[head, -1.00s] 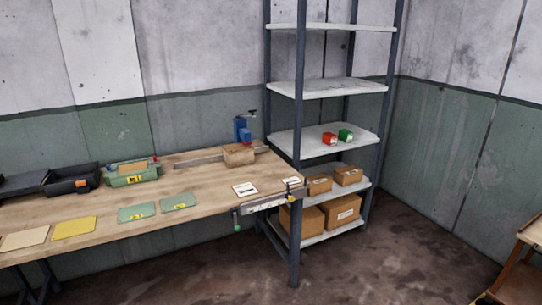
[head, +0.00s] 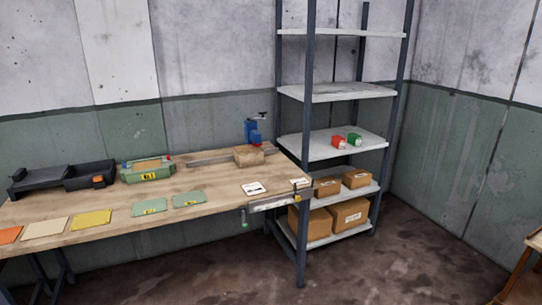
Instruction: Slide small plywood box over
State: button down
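A small plywood box (head: 249,156) sits towards the back right of the wooden workbench (head: 100,207). It lies against a metal rail (head: 210,159) that runs along the bench top. A blue vise-like tool (head: 253,132) stands just behind the box. My gripper is not in the head view, so nothing shows of its state or position.
A green toolbox (head: 147,171) and black trays (head: 88,175) stand at the bench's back left. Flat coloured plates, including a yellow one (head: 90,219), lie along the front. A metal clamp (head: 275,202) sits at the front right edge. A shelving rack (head: 345,145) stands right of the bench.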

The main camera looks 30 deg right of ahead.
aim_at(252, 158)
jog(key=u, duration=0.1)
jog(key=i, duration=0.95)
jog(key=z, duration=0.1)
